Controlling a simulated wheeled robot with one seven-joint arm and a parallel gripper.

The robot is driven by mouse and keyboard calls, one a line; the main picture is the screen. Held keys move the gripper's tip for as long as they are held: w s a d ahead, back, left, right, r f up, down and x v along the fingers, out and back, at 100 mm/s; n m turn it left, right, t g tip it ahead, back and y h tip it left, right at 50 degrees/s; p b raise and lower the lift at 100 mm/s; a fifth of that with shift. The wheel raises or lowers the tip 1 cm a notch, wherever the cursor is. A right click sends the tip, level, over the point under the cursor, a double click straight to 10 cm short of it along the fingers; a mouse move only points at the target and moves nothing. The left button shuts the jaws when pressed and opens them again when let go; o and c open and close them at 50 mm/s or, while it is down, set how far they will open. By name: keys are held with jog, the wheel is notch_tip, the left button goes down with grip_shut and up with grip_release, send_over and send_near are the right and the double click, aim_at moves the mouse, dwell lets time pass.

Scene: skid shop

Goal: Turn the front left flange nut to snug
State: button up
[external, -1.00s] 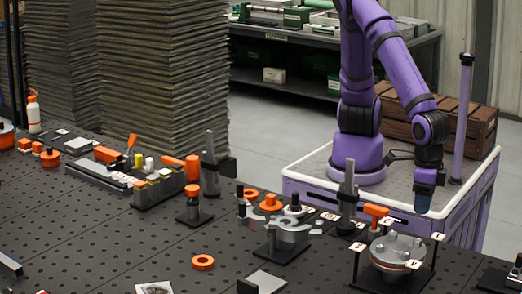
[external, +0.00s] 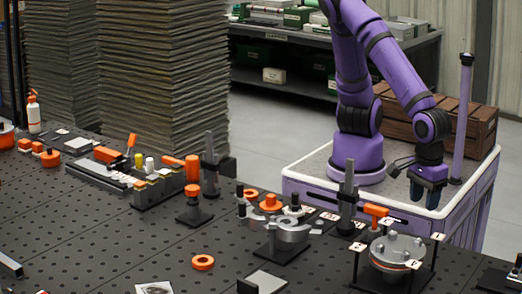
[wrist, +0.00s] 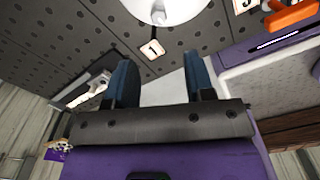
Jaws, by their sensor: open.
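The round grey flange (external: 396,262) with several upright nuts or studs on its top stands in a black frame at the right front of the bench. Numbered tags stand around it. I cannot tell which nut is the front left one. My gripper (external: 428,197) is open and empty, pointing down behind the flange, above and apart from it. In the wrist view, my gripper (wrist: 158,82) shows two blue fingers set wide apart with nothing between them. A pale round part (wrist: 165,8), probably the flange, is cut off at the top, beside a tag marked 1 (wrist: 152,49).
An orange-handled tool (external: 376,211) and a dark upright post (external: 347,195) stand left of the flange. A grey clamp-like part (external: 282,232) is further left.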

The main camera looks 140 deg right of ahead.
aim_at(419, 239)
notch_tip(419, 239, down, 11)
jog(key=shift+r+n, duration=0.15)
jog(key=shift+n, duration=0.85)
grip_shut()
